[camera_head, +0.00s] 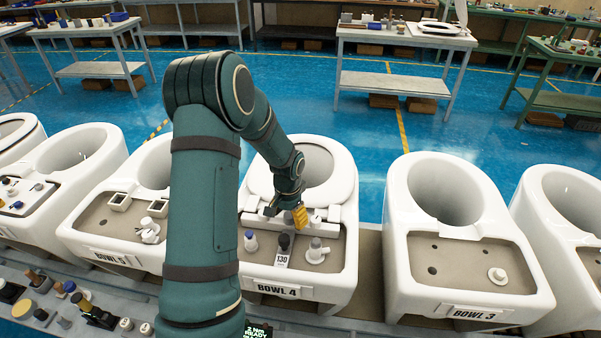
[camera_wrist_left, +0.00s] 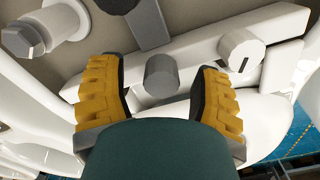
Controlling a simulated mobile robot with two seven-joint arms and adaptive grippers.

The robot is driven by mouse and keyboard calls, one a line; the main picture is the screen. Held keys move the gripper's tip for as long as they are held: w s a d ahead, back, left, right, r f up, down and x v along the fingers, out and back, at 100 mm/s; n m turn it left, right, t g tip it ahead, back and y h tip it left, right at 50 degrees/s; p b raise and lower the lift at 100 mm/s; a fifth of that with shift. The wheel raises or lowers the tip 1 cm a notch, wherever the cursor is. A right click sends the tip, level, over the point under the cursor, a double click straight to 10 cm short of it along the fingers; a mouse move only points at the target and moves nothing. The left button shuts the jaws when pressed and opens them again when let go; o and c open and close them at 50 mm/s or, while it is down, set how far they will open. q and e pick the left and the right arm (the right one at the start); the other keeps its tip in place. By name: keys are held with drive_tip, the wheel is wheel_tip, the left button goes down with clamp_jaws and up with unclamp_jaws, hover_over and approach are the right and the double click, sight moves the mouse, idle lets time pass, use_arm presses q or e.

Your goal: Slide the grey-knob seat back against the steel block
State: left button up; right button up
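The white toilet seat (camera_head: 338,192) lies on the bowl marked BOWL 4 (camera_head: 345,270). My left gripper (camera_head: 300,217) is over the seat's hinge end, its yellow fingers pointing down. In the left wrist view, a grey round knob (camera_wrist_left: 160,75) stands between the two open fingers, with a gap on each side. A second lighter, slotted knob (camera_wrist_left: 240,48) is on the white bar to the right. A grey block (camera_wrist_left: 150,25), possibly the steel block, lies ahead of the grey knob; in the head view a grey piece marked 130 (camera_head: 282,259) shows there. My right gripper is out of view.
The bowl marked BOWL 3 (camera_head: 407,240) is to the right. Small parts lie on the front ledge (camera_head: 140,300). The blue floor (camera_head: 365,130) behind the bowls is clear.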

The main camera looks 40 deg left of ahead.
use_arm(q)
drive_tip(key=shift+w+r, duration=0.1)
drive_tip(key=shift+r, duration=0.05)
drive_tip(key=shift+r+p, duration=2.35)
drive_tip(key=shift+r, duration=1.1)
drive_tip(key=shift+f, duration=0.1)
